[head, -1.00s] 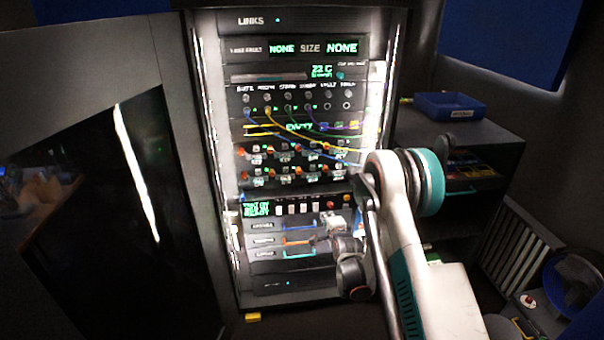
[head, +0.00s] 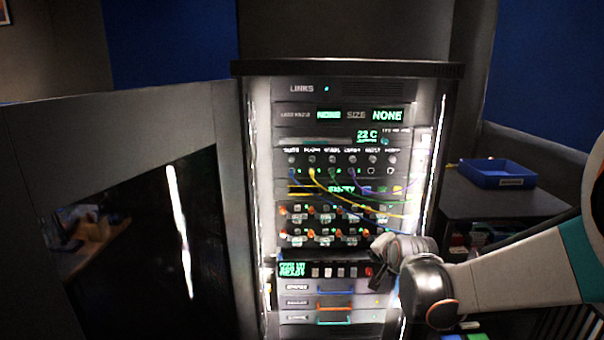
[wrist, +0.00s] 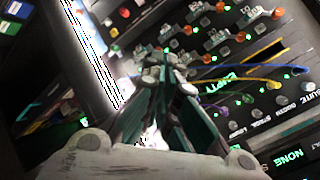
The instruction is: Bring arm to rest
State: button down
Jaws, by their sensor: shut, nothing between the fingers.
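My gripper (head: 384,244) is at the lower right of the lit rack (head: 340,96) in the head view, in front of the row of keys and the red button (head: 368,271). My arm reaches in from the right edge. In the wrist view my gripper (wrist: 160,62) has its dark green fingers together, with nothing held. The rack's switches and coloured cables lie beyond the fingers; I cannot tell the exact gap.
A black glossy door (head: 130,250) stands open on the left. A blue tray (head: 497,174) sits on a dark cabinet (head: 500,205) at the right. Coloured drawer handles (head: 334,307) show below the gripper. Yellow and blue cables loop out from the rack.

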jog(key=s+r+n+g, duration=0.1)
jog(key=s+r+n, duration=0.2)
jog(key=s, duration=0.6)
jog(key=s+r+n+g, duration=0.1)
jog(key=s+r+n, duration=0.15)
jog(key=s, duration=0.75)
jog(key=s+f+n+g, duration=0.2)
jog(key=s+n, duration=0.2)
jog(key=s, duration=1.2)
jog(key=shift+a, duration=0.25)
